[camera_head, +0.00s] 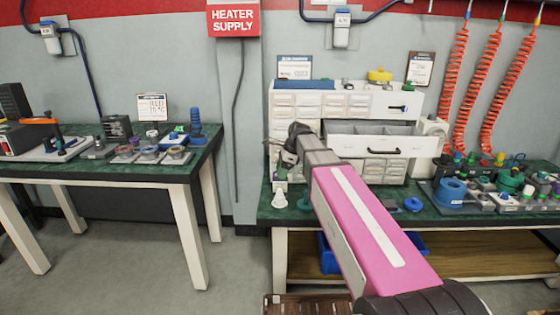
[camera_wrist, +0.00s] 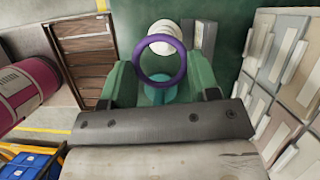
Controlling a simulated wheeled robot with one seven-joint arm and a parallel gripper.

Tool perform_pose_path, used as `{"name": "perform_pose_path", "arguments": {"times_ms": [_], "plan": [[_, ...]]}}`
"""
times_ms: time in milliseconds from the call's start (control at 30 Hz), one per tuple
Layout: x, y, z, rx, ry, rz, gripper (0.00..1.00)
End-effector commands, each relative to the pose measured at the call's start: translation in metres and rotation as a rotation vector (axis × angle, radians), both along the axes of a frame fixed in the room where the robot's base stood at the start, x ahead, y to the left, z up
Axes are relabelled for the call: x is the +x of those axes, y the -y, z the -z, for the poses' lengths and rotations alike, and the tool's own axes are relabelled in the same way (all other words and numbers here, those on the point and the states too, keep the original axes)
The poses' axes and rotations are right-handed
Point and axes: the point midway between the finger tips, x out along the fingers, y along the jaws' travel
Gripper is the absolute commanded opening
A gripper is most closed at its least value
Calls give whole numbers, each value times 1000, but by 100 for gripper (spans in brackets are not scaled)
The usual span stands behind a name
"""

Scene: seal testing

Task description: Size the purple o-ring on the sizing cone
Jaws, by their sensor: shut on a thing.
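The purple o-ring (camera_wrist: 138,62) is held between the green fingers of my gripper (camera_wrist: 160,65) in the wrist view, its opening facing the camera. In the head view my gripper (camera_head: 290,150) is in front of the drawer cabinet, and I cannot make out the ring there. A white stepped piece, apparently the sizing cone (camera_wrist: 168,30), shows past the ring's upper edge; it seems to be the white cone (camera_head: 280,199) at the bench's front left edge. The ring overlaps it in the picture but looks apart from it. A teal round piece (camera_wrist: 160,93) shows below the ring, between the fingers.
The drawer cabinet (camera_head: 345,105) stands close behind and right, with one drawer (camera_head: 370,142) pulled open. A teal cone (camera_head: 305,201) stands beside the white one. A blue ring (camera_head: 413,204) and crowded fixtures lie further right. A second bench (camera_head: 100,168) is at left.

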Motion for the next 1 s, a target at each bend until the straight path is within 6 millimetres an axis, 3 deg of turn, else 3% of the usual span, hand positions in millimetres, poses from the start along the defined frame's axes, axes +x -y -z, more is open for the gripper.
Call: {"name": "perform_pose_path", "arguments": {"times_ms": [633,1000], "plan": [[-1,0,40,0,-1,-2,34],[0,0,43,0,0,-2,34]]}}
